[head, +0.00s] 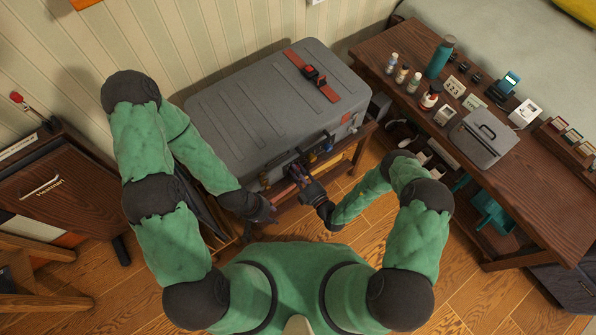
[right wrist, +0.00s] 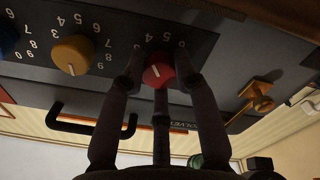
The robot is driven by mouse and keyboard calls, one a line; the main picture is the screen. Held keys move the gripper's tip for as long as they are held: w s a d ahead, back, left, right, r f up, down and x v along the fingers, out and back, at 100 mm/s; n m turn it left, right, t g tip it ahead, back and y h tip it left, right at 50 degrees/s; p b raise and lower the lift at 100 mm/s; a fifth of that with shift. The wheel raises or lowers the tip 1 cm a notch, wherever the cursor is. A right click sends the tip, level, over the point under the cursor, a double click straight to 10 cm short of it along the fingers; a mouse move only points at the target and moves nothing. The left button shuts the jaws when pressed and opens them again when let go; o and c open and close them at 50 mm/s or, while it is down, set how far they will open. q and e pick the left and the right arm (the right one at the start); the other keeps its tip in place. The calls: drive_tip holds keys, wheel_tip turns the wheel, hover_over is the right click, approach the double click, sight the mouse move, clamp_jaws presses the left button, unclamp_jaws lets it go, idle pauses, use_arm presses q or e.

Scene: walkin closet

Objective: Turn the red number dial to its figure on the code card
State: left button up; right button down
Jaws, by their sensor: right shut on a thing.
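The red number dial (right wrist: 158,73) shows in the right wrist view on a dark number panel, with a pale pointer line on its face. The fingers of my right gripper (right wrist: 159,82) are closed around it; they hide part of its figures. In the head view my right gripper (head: 301,180) is at the front of the grey case (head: 265,110). My left gripper (head: 268,214) hangs lower, apart from the case front; its fingers are too dark to judge. A small card with figures (head: 454,86) stands on the right table; I cannot read it surely.
A yellow dial (right wrist: 73,54) and a blue dial (right wrist: 8,36) sit beside the red one. A brass latch (right wrist: 258,96) and a black handle (right wrist: 92,123) are close. The wooden table (head: 545,205) at right holds bottles and boxes. A red strap (head: 313,76) lies on the case.

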drive_tip(key=shift+s+a, duration=0.15)
drive_tip(key=shift+a, duration=0.05)
drive_tip(key=c, duration=0.9)
unclamp_jaws()
drive_tip(key=shift+c, duration=0.2)
drive_tip(key=shift+d, duration=0.1)
drive_tip(key=v, duration=1.1)
drive_tip(key=shift+s+d, duration=0.25)
drive_tip(key=shift+s, duration=0.1)
